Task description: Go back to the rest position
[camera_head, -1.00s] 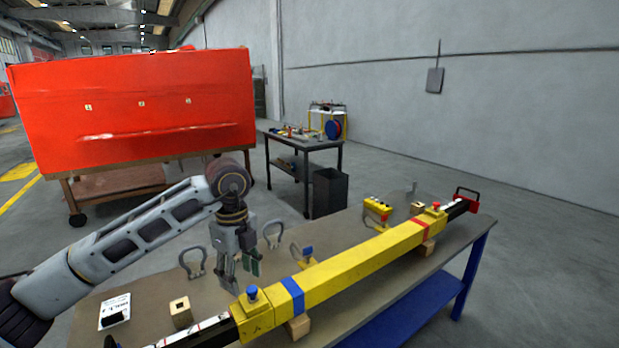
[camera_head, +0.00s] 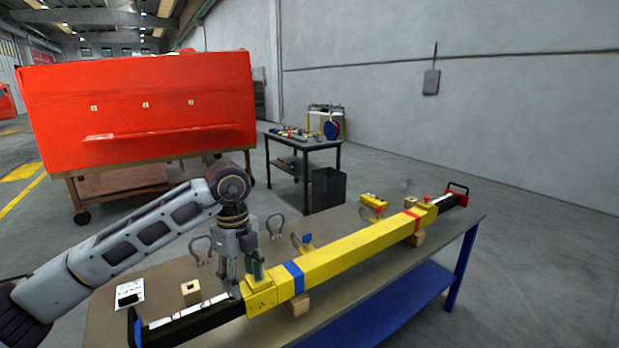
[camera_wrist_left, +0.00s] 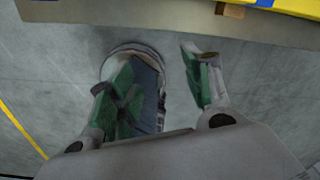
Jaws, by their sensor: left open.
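My left gripper (camera_head: 246,284) points down in the head view, with its fingers apart and nothing between them. It overlaps the left end of the long yellow bar (camera_head: 350,251) in the picture. The left wrist view shows its green-padded fingers (camera_wrist_left: 157,66) spread over grey floor. There, the table edge (camera_wrist_left: 130,30) and a bit of the yellow bar (camera_wrist_left: 297,8) lie at the top, apart from the fingers. The bar lies along the table (camera_head: 345,222) on wooden blocks, with blue and red bands. My right gripper is in neither view.
A small wooden block (camera_head: 191,292) and a white card (camera_head: 130,293) lie at the table's left. A red nosecone panel (camera_head: 140,120) on a cart, a tool table (camera_head: 304,144) and a dark bin (camera_head: 328,190) stand beyond.

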